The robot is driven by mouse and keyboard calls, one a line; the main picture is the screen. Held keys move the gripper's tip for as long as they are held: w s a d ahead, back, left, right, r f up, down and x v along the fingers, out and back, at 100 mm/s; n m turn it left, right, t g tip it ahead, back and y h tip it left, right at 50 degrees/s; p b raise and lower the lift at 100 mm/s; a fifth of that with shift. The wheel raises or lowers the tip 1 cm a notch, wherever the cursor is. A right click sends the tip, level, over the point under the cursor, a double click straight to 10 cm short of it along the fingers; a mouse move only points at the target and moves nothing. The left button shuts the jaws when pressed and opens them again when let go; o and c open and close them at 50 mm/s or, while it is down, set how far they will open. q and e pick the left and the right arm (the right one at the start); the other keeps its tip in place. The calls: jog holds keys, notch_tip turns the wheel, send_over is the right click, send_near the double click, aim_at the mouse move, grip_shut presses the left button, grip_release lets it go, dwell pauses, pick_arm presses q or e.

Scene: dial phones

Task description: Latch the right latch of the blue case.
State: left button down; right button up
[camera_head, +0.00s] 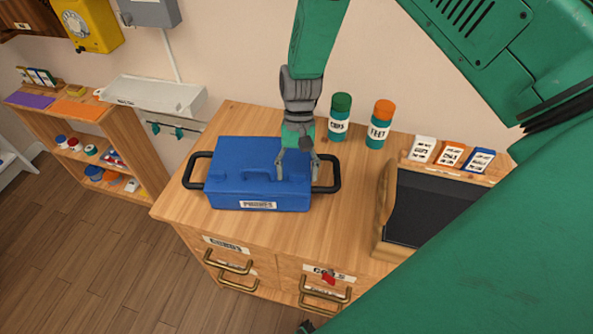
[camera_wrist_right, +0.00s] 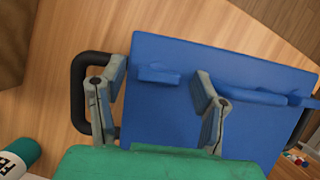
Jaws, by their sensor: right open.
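The blue case (camera_head: 232,160) lies closed on the wooden cabinet, with a black side handle at each end and a "PHONES" label on its front. My right gripper (camera_head: 298,180) is open over the right end of the case, fingers pointing down. In the right wrist view, a small blue latch tab (camera_wrist_right: 158,74) on the case (camera_wrist_right: 150,110) sits between the spread fingertips, with no clear grip on it. Whether it is latched, I cannot tell. The gripper and arm hide this area in the head view. The case's blue top handle (camera_wrist_right: 255,95) is beside one finger. My left gripper is not seen.
Two labelled canisters, one green-topped (camera_head: 340,116) and one orange-topped (camera_head: 380,123), stand behind the case. A dark tray with a wooden rim (camera_head: 384,205) and several small label boxes are to the right. Brass drawer handles (camera_head: 230,265) stick out in front. Some cabinet top before the case is clear.

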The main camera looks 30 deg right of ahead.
jog(key=v, duration=1.1)
jog(key=shift+r, duration=0.35)
jog(key=shift+w+d, duration=0.1)
jog(key=shift+w, duration=0.05)
jog(key=shift+f, duration=0.1)
